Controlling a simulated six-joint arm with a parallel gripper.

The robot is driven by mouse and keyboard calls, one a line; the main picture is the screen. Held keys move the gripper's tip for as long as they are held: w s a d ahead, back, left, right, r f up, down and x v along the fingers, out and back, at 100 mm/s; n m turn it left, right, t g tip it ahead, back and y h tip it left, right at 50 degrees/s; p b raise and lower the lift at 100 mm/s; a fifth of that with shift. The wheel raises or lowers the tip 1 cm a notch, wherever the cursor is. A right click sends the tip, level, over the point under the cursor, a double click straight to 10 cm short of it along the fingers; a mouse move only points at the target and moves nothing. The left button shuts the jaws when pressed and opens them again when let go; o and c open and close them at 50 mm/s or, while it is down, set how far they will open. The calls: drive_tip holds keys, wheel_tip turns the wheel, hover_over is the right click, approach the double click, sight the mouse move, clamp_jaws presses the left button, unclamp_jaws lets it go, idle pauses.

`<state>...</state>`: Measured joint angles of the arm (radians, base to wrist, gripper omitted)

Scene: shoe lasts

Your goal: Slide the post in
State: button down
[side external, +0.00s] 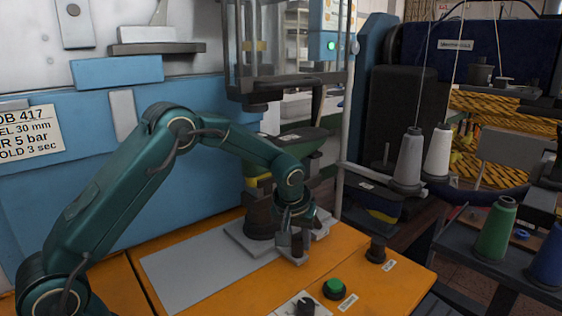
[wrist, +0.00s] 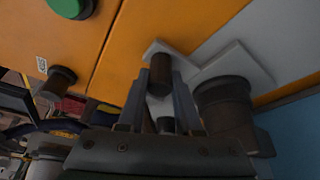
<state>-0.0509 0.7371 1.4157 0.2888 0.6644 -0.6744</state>
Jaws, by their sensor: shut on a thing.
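My gripper (side external: 295,232) points down over the orange bench and is shut on a dark brown cylindrical post (side external: 298,244). In the wrist view the gripper (wrist: 157,92) has a grey finger on each side of the post (wrist: 160,74). The post's far end shows in front of a pale grey block (wrist: 157,48), which also shows just below the gripper in the side view (side external: 294,257). I cannot tell whether the post touches the block or any opening in it. The post's near part is partly hidden between the fingers.
A wide dark cylinder (wrist: 222,95) stands on a grey plate (wrist: 240,65) close beside the gripper. A green button (side external: 335,288) and a dark knob (side external: 376,250) are on the orange bench (side external: 365,285). A flat grey sheet (side external: 195,272) leaves clear room at left.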

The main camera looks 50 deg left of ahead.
drive_tip(key=shift+w, duration=0.25)
drive_tip(key=c, duration=0.6)
unclamp_jaws()
drive_tip(key=shift+s+r, duration=0.1)
drive_tip(key=v, duration=0.5)
drive_tip(key=shift+d, duration=0.1)
